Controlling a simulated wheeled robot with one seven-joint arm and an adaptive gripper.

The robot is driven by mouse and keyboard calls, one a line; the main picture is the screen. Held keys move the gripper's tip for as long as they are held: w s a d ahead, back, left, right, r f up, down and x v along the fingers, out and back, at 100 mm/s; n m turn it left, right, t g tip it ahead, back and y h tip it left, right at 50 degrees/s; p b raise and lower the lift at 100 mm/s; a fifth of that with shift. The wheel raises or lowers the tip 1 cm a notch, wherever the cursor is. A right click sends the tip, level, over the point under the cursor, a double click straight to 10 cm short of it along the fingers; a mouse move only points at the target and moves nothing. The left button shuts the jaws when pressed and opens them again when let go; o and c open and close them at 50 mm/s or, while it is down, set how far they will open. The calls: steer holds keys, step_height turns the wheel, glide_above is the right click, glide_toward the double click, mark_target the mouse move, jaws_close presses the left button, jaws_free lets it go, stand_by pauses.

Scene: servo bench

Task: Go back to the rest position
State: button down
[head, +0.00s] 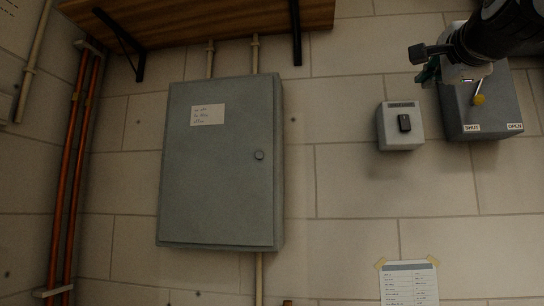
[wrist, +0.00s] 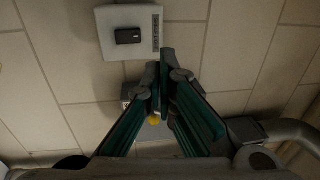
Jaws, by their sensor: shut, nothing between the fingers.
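My gripper (head: 428,72) is at the upper right of the head view, in front of the wall by a grey lever box (head: 488,120). Its teal fingers are shut with nothing between them; they also show in the wrist view (wrist: 165,68). The lever box has a yellow-tipped lever (head: 479,98) above SHUT and OPEN labels. The yellow tip shows behind my fingers in the wrist view (wrist: 154,120). My arm hides the top of the lever box.
A pale switch box (head: 387,131) with a black switch is left of the lever box. A closed grey cabinet (head: 215,195) hangs mid-left. A wooden shelf (head: 210,22) is above it; copper pipes (head: 72,170) run at far left. A taped paper (head: 408,285) is below.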

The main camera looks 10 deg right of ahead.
stand_by(0.5)
steer(key=s+a+f+n+g+y, duration=0.1)
steer(key=a+f+n+g+y, duration=0.35)
steer(key=f, duration=0.85)
steer(key=s+a+f+n+g+y, duration=0.15)
steer(key=a+f+n, duration=0.5)
steer(key=f, duration=0.75)
steer(key=s+a+f+n+g, duration=0.3)
steer(key=s+f+n, duration=0.2)
steer(key=f, duration=0.8)
steer(key=s+a+f+n+g, duration=0.3)
steer(key=s+f, duration=0.6)
steer(key=f, duration=0.4)
steer(key=shift+s+a+f+n+g+h, duration=0.15)
steer(key=shift+s+f+n+g+h, duration=0.15)
steer(key=shift+n+g, duration=0.55)
steer(key=shift+n+t, duration=0.25)
